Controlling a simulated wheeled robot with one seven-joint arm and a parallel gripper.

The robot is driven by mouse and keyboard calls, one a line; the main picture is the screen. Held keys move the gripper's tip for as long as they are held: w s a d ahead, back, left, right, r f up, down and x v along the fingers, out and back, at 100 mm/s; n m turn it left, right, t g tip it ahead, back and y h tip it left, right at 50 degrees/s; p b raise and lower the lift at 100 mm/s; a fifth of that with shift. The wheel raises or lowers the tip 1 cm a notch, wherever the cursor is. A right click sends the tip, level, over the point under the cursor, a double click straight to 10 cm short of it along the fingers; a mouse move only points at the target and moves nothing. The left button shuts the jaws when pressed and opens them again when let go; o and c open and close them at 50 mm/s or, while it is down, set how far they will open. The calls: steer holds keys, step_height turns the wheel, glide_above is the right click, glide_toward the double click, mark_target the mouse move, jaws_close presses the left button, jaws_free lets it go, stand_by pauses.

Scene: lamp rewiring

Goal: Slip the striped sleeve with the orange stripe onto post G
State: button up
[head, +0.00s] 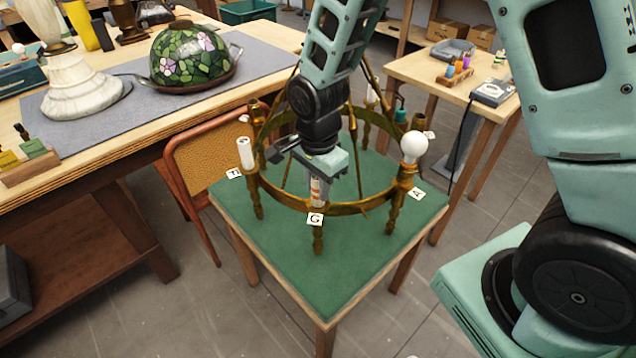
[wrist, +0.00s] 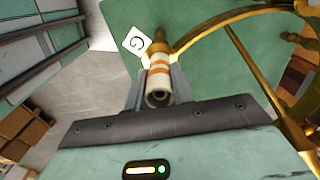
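The striped sleeve (head: 316,190), cream with orange stripes, stands upright at post G (head: 318,236) on the brass ring, above the tag marked G (head: 315,219). My gripper (head: 317,178) comes down over it from above. In the wrist view the sleeve (wrist: 159,82) lies between the two grey fingers, which appear closed on its sides. Its open near end faces the camera. Its far end meets the brass of post G (wrist: 182,40), beside the G tag (wrist: 136,43). I cannot tell how far the sleeve sits over the post, as the joint is small and partly hidden.
The brass ring (head: 345,208) stands on a green-topped table (head: 285,250). A white sleeve (head: 245,153) is on the post to the left, and a white bulb (head: 413,146) is at post A. Brass rods rise inside the ring near my arm. A side table (head: 405,68) holds coloured pieces (head: 453,75).

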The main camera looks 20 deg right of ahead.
steer(key=o, duration=0.5)
step_height(320, 180, up, 17)
steer(key=b, duration=0.1)
steer(key=shift+r, duration=0.2)
steer(key=s+a+f+n, duration=0.2)
steer(key=s+a+n, duration=0.1)
steer(key=s+n, duration=0.7)
steer(key=s+a+f+n, duration=0.2)
steer(key=s+a+n, duration=0.1)
steer(key=s+n, duration=0.7)
steer(key=shift+a+f+n+y, duration=0.2)
steer(key=shift+n+y, duration=0.1)
steer(key=shift+n, duration=0.8)
